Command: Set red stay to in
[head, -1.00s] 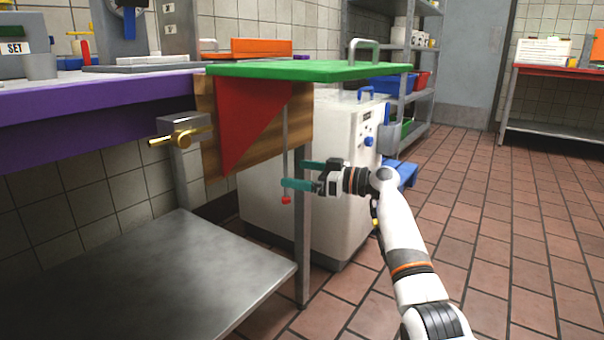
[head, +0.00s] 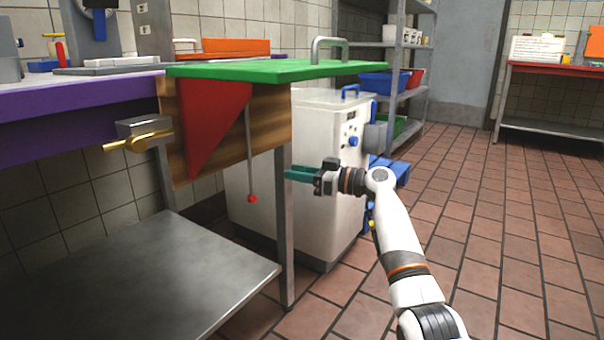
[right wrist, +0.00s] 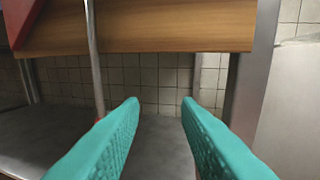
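A red triangular stay (head: 212,122) stands under the green leaf (head: 275,69), against a wooden panel (head: 268,120). Its corner also shows at the upper left of the right wrist view (right wrist: 17,18). A thin grey rod (head: 248,150) with a red knob (head: 252,198) hangs beside it. In the right wrist view the rod (right wrist: 92,40) passes left of my fingers. My right gripper (head: 290,173) is at the table leg, right of the rod and apart from the red stay. Its teal fingers (right wrist: 160,112) are open with nothing between them. My left gripper is not in view.
A brass handle (head: 138,143) sticks out at the left. A metal lower shelf (head: 150,275) lies below the table, whose leg (head: 285,230) is close to my right gripper. A white machine (head: 325,215) stands behind. Tiled floor at right is clear.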

